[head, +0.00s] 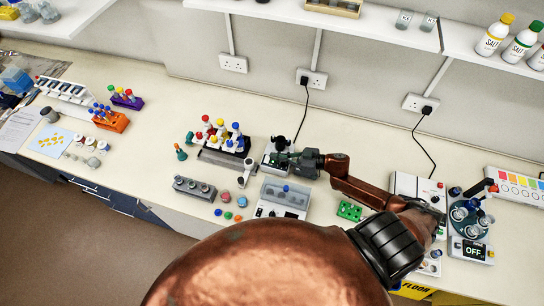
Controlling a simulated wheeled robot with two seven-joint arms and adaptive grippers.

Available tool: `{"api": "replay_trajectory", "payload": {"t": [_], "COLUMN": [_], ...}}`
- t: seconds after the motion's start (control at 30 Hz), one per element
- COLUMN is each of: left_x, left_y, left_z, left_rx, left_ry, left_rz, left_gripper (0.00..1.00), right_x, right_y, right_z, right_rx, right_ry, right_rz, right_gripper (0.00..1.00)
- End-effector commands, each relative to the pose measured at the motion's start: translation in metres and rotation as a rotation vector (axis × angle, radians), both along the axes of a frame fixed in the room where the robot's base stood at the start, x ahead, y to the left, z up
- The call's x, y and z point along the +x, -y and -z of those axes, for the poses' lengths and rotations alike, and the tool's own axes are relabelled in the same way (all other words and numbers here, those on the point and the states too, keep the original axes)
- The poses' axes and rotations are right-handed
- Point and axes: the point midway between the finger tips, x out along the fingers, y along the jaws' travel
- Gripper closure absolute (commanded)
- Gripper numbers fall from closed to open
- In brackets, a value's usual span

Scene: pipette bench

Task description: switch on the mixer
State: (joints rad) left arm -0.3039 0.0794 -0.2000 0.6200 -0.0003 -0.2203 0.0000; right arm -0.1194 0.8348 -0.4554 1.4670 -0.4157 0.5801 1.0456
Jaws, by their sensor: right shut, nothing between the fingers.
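A small white and grey device with a black top (268,160), which looks like the mixer, stands in the middle of the bench near the back. A black cable runs down behind it from a wall socket. My right gripper (278,158) is at this device, with its shut, empty fingertips over or against its right side. I cannot tell whether they touch it. The gripper hides part of the device, and its switch is not clear to me. My left gripper is not in view.
A rack of colour-capped tubes (226,146) stands just left of the device. A grey block (194,188) and a clear-lidded box (284,196) are in front. At right, a round dark carousel has a display (473,250) reading OFF. My right arm crosses the bench's right half.

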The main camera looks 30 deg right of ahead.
Motion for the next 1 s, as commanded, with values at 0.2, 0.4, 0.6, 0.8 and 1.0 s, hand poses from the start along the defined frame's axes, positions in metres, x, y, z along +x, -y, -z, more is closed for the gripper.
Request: {"api": "replay_trajectory", "payload": {"t": [0.2, 0.4, 0.6, 0.8, 1.0], "left_x": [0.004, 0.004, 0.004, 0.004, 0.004], "left_y": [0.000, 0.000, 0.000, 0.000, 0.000], "left_z": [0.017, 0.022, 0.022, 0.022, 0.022], "left_rx": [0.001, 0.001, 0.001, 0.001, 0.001], "left_ry": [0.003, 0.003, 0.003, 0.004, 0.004], "left_rz": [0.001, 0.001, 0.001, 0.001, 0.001], "left_gripper": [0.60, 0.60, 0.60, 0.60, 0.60], "right_x": [-0.037, -0.054, -0.058, -0.058, -0.058], "right_y": [0.031, 0.046, 0.050, 0.050, 0.049], "right_z": [-0.003, -0.011, -0.014, -0.014, -0.014], "right_rx": [-0.002, 0.000, 0.001, 0.001, 0.001], "right_ry": [-0.006, -0.004, -0.002, -0.002, -0.002], "right_rz": [-0.001, -0.001, -0.001, -0.001, -0.001], "right_gripper": [1.00, 1.00, 1.00, 1.00, 1.00]}}
